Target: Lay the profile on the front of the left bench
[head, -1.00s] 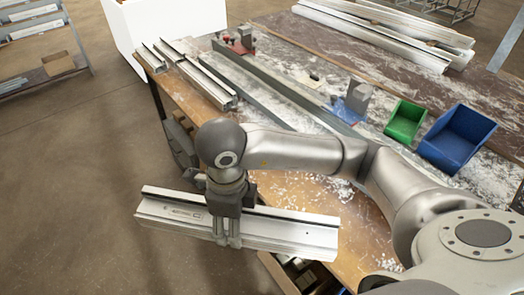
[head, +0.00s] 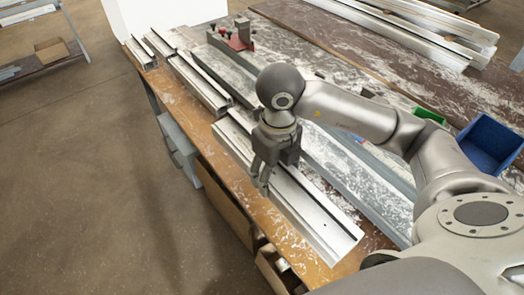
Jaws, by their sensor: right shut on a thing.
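My right gripper (head: 263,180) is shut around the middle of a long silver profile (head: 315,222) with a dark groove. The profile is in line with the front edge of the bench (head: 186,112), over its bare wooden strip. I cannot tell whether it touches the wood or hangs just above it. The gripper and wrist hide part of its middle. My left gripper is not in view.
Shorter profiles (head: 200,86) lie farther along the same front strip. A long grey rail (head: 345,165) runs behind the held profile. A red clamp (head: 240,40), a blue bin (head: 488,145), a green bin (head: 430,116) and stacked profiles (head: 415,30) are farther back.

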